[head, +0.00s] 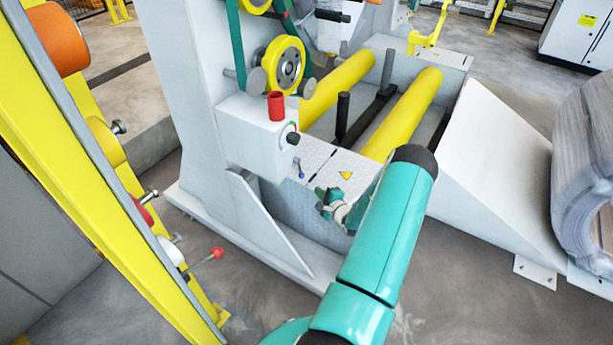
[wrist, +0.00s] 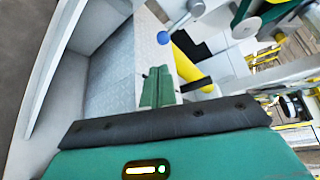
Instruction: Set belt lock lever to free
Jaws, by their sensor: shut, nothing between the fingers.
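My gripper (head: 326,206) is at the end of my teal arm, beside the grey machine's patterned top plate in the head view. In the wrist view the green fingers (wrist: 157,88) are together and hold nothing. No label marks the belt lock lever, so I cannot tell for certain which lever it is. A small lever with a blue end (head: 300,171) stands on the plate, left of my gripper. In the wrist view a larger blue ball knob (wrist: 163,38) on a grey stem shows beyond the fingertips, apart from them.
A white box (head: 250,137) with a red cylinder (head: 276,106) on top and a dark side knob (head: 293,138) stands left of the plate. Yellow rollers (head: 405,112) lie behind. A yellow frame (head: 95,165) with a red-ball lever (head: 217,253) rises at left.

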